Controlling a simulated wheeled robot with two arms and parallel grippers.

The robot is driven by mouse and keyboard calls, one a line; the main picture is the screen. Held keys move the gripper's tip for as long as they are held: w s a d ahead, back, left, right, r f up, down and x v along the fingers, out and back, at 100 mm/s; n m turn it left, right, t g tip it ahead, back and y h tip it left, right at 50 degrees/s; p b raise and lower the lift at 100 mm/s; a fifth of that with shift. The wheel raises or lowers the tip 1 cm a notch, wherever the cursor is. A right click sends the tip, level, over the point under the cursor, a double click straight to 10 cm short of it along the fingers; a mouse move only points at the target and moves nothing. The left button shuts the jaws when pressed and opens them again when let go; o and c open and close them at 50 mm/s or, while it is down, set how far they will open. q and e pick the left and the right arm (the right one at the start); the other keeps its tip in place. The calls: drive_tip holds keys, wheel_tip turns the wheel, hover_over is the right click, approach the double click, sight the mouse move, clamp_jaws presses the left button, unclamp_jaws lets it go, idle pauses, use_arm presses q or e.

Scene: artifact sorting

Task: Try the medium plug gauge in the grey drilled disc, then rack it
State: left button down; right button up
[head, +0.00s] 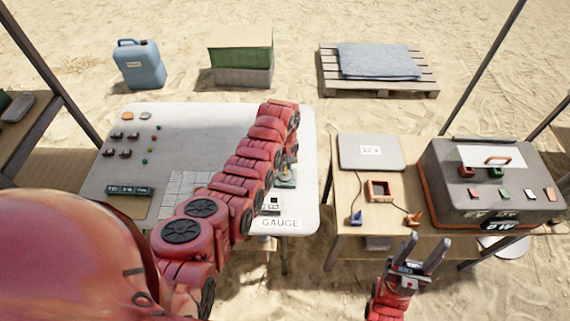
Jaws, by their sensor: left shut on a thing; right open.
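My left arm reaches across the white table (230,118). Its gripper (288,163) points down at the table's right side, largely hidden behind the arm. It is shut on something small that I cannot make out. Just below it is a small greenish block or stand (287,182). A black-and-white marked piece (272,207) lies nearer the front, above the GAUGE label (281,223). I cannot tell the medium plug gauge, the grey drilled disc or the rack apart here. My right gripper (417,245) is open and empty, in front of the right table.
Several small dark pieces and beads (127,137) lie at the white table's left, with a green-marked strip (130,190) nearer. The right wooden table (352,195) bears a grey box (373,152), an orange-framed device (380,190) and a large grey case (480,195).

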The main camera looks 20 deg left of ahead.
use_arm(q)
drive_tip(key=shift+f+b, duration=0.55)
drive_tip(key=shift+f, duration=0.1)
idle(0.9)
drive_tip(key=shift+r, duration=0.15)
idle(1.1)
drive_tip(key=shift+r+p, duration=0.9)
drive_tip(key=shift+r, duration=0.4)
drive_tip(key=shift+r+p, duration=0.5)
drive_tip(key=shift+r, duration=0.6)
drive_tip(key=shift+w, duration=0.1)
